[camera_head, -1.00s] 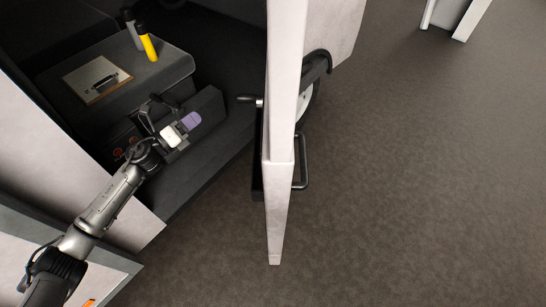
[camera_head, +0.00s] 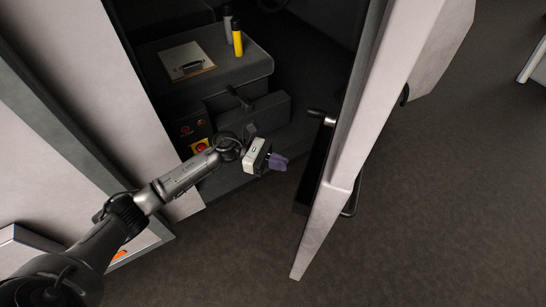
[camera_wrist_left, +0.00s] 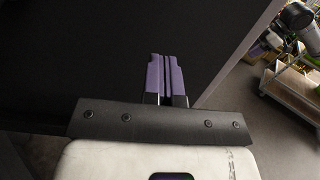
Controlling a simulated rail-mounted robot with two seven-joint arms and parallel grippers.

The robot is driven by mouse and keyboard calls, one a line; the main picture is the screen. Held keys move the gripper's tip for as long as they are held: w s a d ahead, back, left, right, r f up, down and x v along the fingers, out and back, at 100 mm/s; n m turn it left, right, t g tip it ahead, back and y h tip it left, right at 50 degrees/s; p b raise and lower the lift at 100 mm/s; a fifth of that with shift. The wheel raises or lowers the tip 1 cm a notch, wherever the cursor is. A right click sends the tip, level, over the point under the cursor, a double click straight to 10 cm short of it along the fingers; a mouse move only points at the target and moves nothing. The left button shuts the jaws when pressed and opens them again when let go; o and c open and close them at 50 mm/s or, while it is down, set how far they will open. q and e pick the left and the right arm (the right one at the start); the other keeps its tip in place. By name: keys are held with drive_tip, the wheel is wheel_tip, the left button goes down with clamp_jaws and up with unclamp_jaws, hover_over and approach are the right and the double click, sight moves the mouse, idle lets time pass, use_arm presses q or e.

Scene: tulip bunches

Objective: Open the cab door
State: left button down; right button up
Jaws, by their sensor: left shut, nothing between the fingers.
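The cab door (camera_head: 372,110) is a pale panel seen nearly edge-on at the right of the head view. It stands open, with a clear gap between it and the cab's dark interior. A lever handle (camera_head: 322,116) sticks out from its inner side. My left gripper (camera_head: 279,161), with purple fingers, is shut and empty in the gap, left of the door and apart from it in the head view. In the left wrist view its closed fingers (camera_wrist_left: 165,65) point at a dark surface with a pale edge, probably the door's inner side. My right gripper is out of view.
Inside the cab a dark console (camera_head: 250,75) carries a clipboard (camera_head: 184,62), a yellow bottle (camera_head: 238,40) and a grey bottle (camera_head: 227,22). A pale cab wall (camera_head: 85,75) stands at the left. The floor (camera_head: 440,200) right of the door is clear. The left wrist view shows a cart (camera_wrist_left: 292,88).

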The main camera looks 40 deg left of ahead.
use_arm(q)
drive_tip(key=p+x, duration=0.2)
drive_tip(key=x, duration=0.7)
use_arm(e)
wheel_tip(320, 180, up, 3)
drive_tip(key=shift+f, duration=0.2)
use_arm(q)
drive_tip(key=shift+d, duration=0.1)
